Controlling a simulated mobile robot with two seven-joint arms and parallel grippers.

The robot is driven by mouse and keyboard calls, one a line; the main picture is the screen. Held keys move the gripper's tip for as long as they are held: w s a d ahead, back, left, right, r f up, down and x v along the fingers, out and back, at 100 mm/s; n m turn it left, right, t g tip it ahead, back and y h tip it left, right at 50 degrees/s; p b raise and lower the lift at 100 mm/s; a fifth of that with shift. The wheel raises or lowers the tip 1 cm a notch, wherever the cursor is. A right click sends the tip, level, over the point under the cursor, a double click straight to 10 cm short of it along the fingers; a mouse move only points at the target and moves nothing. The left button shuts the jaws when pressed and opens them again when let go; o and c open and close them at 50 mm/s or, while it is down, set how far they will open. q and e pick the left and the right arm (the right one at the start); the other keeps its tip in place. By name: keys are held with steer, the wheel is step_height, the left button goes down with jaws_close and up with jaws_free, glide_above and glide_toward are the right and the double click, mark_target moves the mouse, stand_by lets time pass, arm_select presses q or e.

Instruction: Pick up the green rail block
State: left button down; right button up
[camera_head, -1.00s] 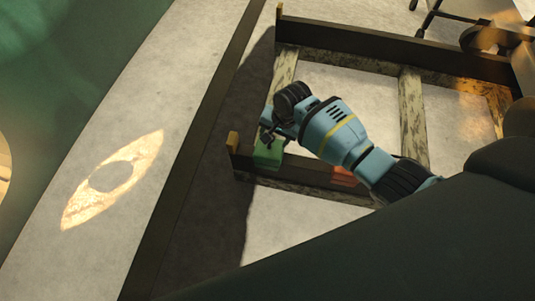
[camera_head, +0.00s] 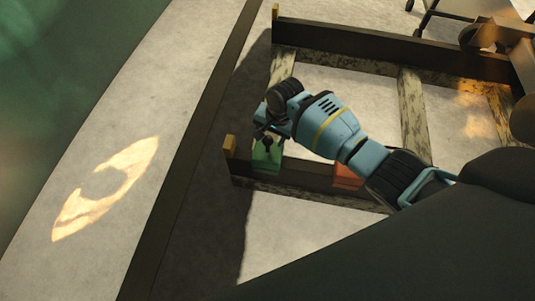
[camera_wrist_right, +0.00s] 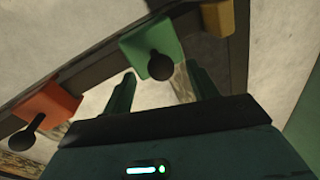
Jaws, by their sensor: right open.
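The green rail block (camera_head: 267,154) sits on the near dark rail (camera_head: 307,176), close to the rail's left end. A dark round knob stands out from it. In the right wrist view the green block (camera_wrist_right: 152,45) is straight ahead of the fingers, with its knob pointing toward me. My right gripper (camera_head: 266,134) is over the block in the head view, partly hidden by its own wrist. In the wrist view the right gripper (camera_wrist_right: 162,88) is open, its two fingers apart and nothing between them. My left gripper is not in view.
An orange-red block (camera_head: 347,177) with a dark knob sits on the same rail to the right; it also shows in the wrist view (camera_wrist_right: 47,107). A yellow end post (camera_head: 229,146) stands just left of the green block. Worn wooden crosspieces (camera_head: 413,110) join the rails.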

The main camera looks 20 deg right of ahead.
mark_target(268, 137)
steer(key=f+b, duration=0.1)
steer(key=f, duration=0.1)
steer(key=w+f+b, duration=0.1)
steer(key=f, duration=0.1)
steer(key=shift+a+f+b, duration=0.2)
steer(key=shift+f+b, duration=0.1)
steer(key=shift+r, duration=0.1)
jaws_close()
stand_by(1.0)
steer(key=shift+r, duration=0.15)
